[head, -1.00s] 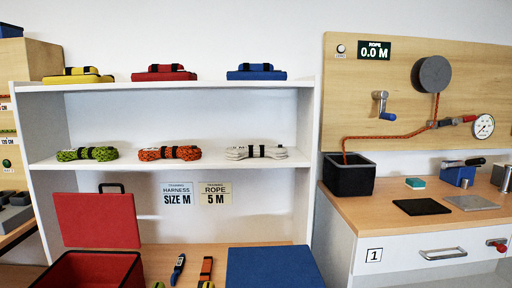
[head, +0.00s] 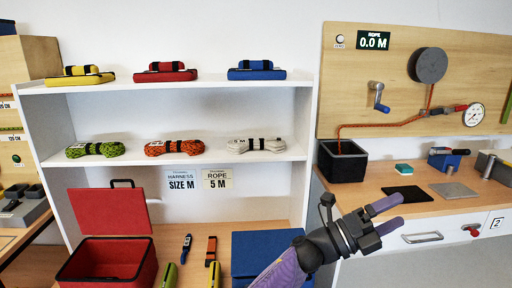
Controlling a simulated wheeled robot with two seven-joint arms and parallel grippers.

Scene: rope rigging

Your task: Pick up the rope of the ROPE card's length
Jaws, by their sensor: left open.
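The ROPE card (head: 217,179) on the shelf's back panel reads 5 M. Three coiled ropes with black bands lie on the middle shelf: a green one (head: 95,149) at left, an orange one (head: 174,147) in the middle and a white one (head: 256,145) at right. Small tags on the coils are too small to read. My left gripper (head: 387,216) is open and empty, in front of the workbench drawers, below and right of the white coil. My right gripper is not in view.
Yellow, red and blue folded packs sit on the top shelf (head: 200,84). An open red box (head: 105,262) and a blue box (head: 262,244) stand below. On the right bench are a black bin (head: 342,162) and a rope meter display (head: 373,40) reading 0.0 M.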

